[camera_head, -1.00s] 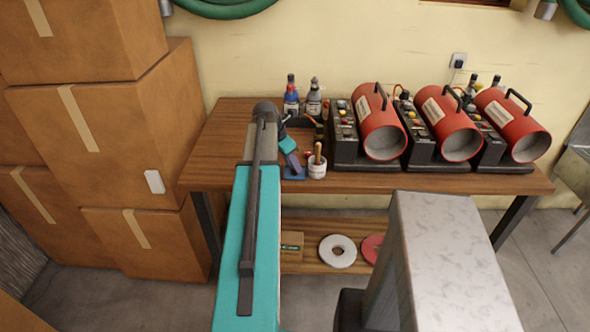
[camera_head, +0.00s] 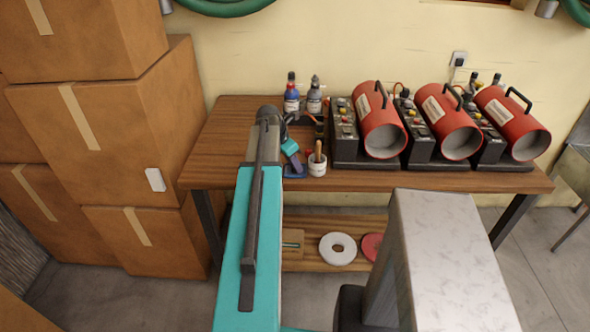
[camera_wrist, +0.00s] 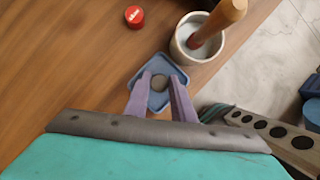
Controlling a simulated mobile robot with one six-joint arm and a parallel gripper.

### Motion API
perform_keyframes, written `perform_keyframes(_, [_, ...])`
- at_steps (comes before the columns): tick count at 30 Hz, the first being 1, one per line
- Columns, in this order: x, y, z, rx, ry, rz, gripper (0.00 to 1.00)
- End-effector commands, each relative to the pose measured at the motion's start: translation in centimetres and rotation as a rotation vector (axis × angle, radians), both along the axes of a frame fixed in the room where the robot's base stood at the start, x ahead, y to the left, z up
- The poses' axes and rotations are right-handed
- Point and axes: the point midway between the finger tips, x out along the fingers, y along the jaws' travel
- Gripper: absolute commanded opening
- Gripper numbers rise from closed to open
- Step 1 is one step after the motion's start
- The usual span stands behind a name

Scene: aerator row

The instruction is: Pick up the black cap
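The black cap (camera_wrist: 159,83) is a small dark disc on a blue tray (camera_wrist: 151,102) near the table's edge. In the wrist view my gripper (camera_wrist: 160,76) is open, with one purple finger on each side of the cap. The fingers look apart from the cap, and I cannot tell their exact height over the tray. In the head view my gripper (camera_head: 298,162) is over the blue tray (camera_head: 294,173), and the cap is not visible there.
A white cup (camera_wrist: 187,47) with a wooden-handled tool stands just right of the tray; it also shows in the head view (camera_head: 317,169). A red cap (camera_wrist: 134,16) lies behind. Red heaters (camera_head: 380,125) stand right, bottles (camera_head: 292,100) at the back. The tabletop left is clear.

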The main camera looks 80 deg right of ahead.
Motion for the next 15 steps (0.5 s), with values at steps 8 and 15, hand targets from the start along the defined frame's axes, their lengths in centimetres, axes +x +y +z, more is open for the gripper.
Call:
perform_keyframes(8, [-0.03, 0.0, 0.01, 0.0, 0.0, 0.0, 0.01])
perform_keyframes(15, [-0.03, -0.03, 0.36, 0.0, 0.0, -0.001, 0.01])
